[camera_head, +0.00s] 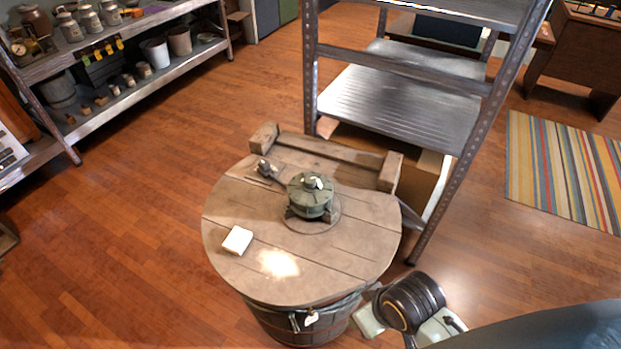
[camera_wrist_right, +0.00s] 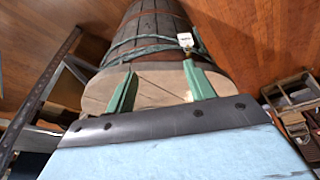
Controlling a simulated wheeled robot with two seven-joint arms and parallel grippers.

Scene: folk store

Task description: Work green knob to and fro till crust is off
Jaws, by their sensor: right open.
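A round green metal piece (camera_head: 309,196), apparently the green knob, stands near the middle of the round wooden top (camera_head: 240,275). It has a ribbed lid with a small raised cap and pale patches on top; whether those are crust I cannot tell. My right gripper (camera_wrist_right: 159,88) is open in the right wrist view, with two green fingers apart and nothing held between them. Behind the fingers are the plank top and the barrel (camera_wrist_right: 150,30) under it. The knob does not show in the right wrist view. My left gripper is in neither view.
A cream block (camera_head: 237,240) and a small dark metal fitting (camera_head: 264,169) lie on the top, left of the knob. A wooden frame (camera_head: 325,153) edges its back. A metal shelf rack (camera_head: 400,105) stands close behind.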

